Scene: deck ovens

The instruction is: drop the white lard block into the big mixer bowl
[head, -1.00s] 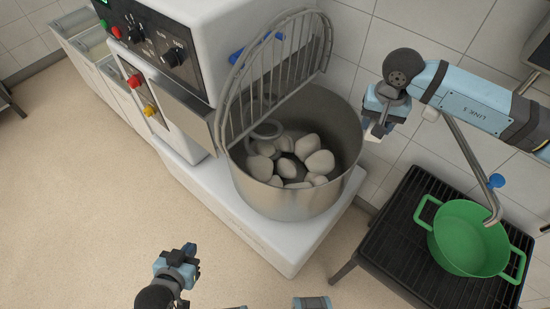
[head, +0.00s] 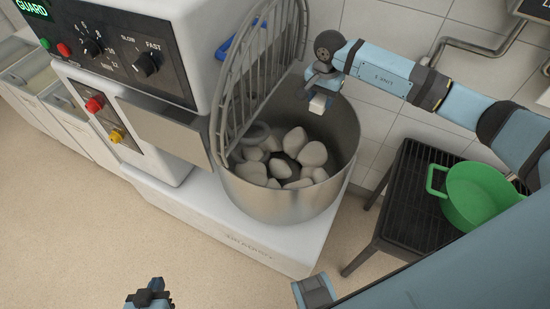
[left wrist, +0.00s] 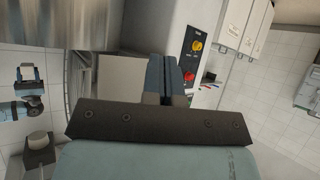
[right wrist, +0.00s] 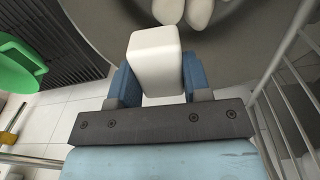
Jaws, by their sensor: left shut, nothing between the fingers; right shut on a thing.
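The white lard block (right wrist: 154,62) is between the fingers of my right gripper (right wrist: 154,85) in the right wrist view. In the head view the block (head: 318,103) hangs below my right gripper (head: 322,90), over the right back part of the big mixer bowl (head: 290,207). The steel bowl holds several pale rounded lumps (head: 294,142). My left gripper (head: 150,292) is low at the front, away from the bowl; in the left wrist view its fingers (left wrist: 165,75) are shut together and empty.
The raised wire guard (head: 262,70) stands along the bowl's left side, beside the mixer body with its control panel (head: 120,50). A green pot (head: 480,195) sits on a dark slatted stand (head: 415,215) at the right. Open floor lies at the left front.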

